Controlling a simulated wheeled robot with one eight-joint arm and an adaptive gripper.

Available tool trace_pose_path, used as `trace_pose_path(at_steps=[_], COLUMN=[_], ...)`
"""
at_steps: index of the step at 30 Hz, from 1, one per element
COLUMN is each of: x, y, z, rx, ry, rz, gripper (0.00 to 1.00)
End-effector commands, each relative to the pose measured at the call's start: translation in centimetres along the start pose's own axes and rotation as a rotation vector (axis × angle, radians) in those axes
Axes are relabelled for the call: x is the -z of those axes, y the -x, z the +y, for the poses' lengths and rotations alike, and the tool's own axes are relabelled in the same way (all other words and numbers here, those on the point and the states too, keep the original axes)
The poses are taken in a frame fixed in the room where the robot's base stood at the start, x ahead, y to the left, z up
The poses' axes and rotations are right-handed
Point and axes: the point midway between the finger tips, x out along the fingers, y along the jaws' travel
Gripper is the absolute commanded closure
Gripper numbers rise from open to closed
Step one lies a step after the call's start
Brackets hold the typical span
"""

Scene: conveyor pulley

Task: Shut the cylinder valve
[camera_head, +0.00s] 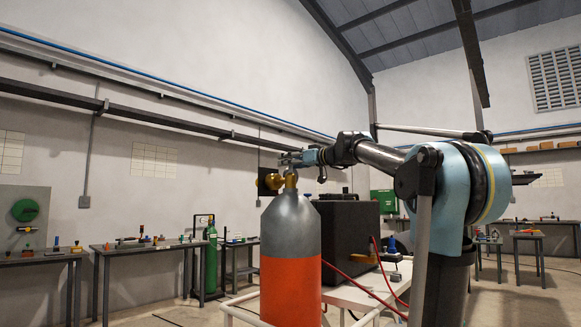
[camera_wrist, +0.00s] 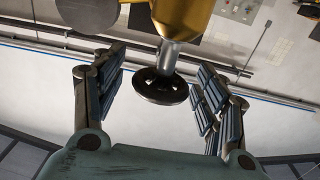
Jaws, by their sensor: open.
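The gas cylinder (camera_head: 290,235) stands upright in the head view, with a grey top and an orange-red lower body. Its brass valve (camera_head: 291,178) sits on top. In the wrist view the gold valve body (camera_wrist: 184,15) enters from the top edge, with a silver stem leading to a round black handwheel (camera_wrist: 160,88). My gripper (camera_wrist: 165,68) is open, with one finger on each side of the handwheel. Gaps show between the wheel and both fingers; the right finger is closer. In the head view my gripper (camera_head: 297,157) is at valve height, partly overlapping the valve top.
A black box (camera_head: 345,232) stands on a white table (camera_head: 352,296) right of the cylinder, with red hoses beside it. A green cylinder (camera_head: 211,258) stands farther back. Workbenches (camera_head: 150,247) with small tools line the wall. A white rail (camera_head: 238,302) runs beside the cylinder.

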Motion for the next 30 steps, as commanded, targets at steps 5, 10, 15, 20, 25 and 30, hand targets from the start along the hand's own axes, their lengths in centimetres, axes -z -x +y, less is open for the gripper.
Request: trace_pose_path(at_steps=[5, 10, 15, 20, 25, 30], x=[0.0, -0.1, -0.1, -0.1, -0.1, -0.1], y=[2.6, 5.5, 8.1, 9.9, 11.0, 11.4], z=[0.1, 0.1, 0.1, 0.1, 0.1, 0.0], rx=[-0.003, -0.004, -0.004, -0.003, -0.002, 0.0], ry=[0.0, 0.0, 0.0, -0.001, -0.001, -0.001], rz=[0.0, 0.0, -0.001, -0.001, -0.001, -0.001], gripper=[0.34, 0.34, 0.34, 0.34, 0.34, 0.34])
